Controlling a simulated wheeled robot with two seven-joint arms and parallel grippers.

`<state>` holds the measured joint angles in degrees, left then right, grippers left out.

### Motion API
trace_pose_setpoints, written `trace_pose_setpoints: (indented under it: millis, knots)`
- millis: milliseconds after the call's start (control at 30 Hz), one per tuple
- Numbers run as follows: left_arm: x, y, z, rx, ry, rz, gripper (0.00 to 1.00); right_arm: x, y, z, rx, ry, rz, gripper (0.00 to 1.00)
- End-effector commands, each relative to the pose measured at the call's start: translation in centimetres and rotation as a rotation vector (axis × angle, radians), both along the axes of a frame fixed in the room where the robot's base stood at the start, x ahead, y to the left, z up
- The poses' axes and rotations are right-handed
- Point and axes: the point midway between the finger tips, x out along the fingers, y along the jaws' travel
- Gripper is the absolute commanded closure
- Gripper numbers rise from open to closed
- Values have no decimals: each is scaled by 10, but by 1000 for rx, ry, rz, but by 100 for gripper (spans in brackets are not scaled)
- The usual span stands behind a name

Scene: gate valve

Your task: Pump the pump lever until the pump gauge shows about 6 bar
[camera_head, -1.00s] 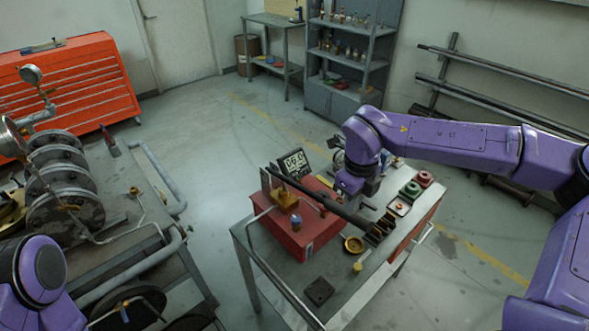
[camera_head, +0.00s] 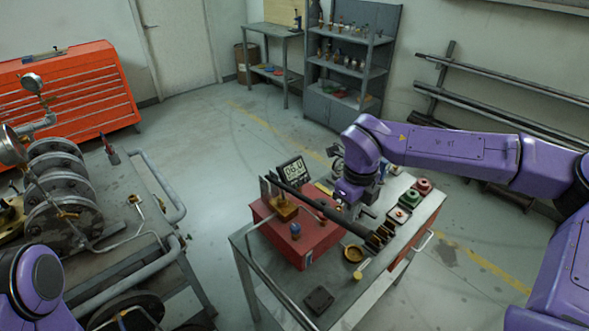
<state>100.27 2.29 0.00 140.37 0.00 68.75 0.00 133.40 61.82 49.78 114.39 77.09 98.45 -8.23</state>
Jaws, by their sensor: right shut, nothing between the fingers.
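The pump (camera_head: 318,248) is a red box on a grey cart. Its pump lever (camera_head: 310,199) is a long dark bar, running from the pump's top toward the front right and sloping low. The pump gauge (camera_head: 292,171) is a dark tilted display behind the pump; its small digits look like 06.0 but are hard to read. My right gripper (camera_head: 354,212) is shut and empty, close to the lever's outer part. I cannot tell if it touches the lever. My left arm shows at the lower left; its gripper is out of view.
The cart (camera_head: 320,299) also carries a red button box (camera_head: 422,186), a green one (camera_head: 411,197) and a brass ring (camera_head: 353,254). A pipe-and-valve bench (camera_head: 130,245) stands at the left. Open floor lies between bench and cart.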

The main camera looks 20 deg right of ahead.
Motion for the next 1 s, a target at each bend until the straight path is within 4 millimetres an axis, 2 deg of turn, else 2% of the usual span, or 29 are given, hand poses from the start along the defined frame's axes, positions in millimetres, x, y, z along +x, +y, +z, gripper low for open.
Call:
trace_pose_setpoints:
  millis: [167, 367, 533, 1000]
  knots:
    - [0, 0, 3, 0, 0, 0, 36, 0, 0, 4, 0, 0, 0, 100]
    - [0, 0, 23, 0, 0, 0, 36, 0, 0, 31, 0, 0, -1, 100]
    - [0, 0, 17, 0, 0, 0, 36, 0, 0, 48, 0, -2, -1, 100]
    - [0, 0, 17, 0, 0, 0, 36, 0, 0, 50, 0, 0, 0, 100]
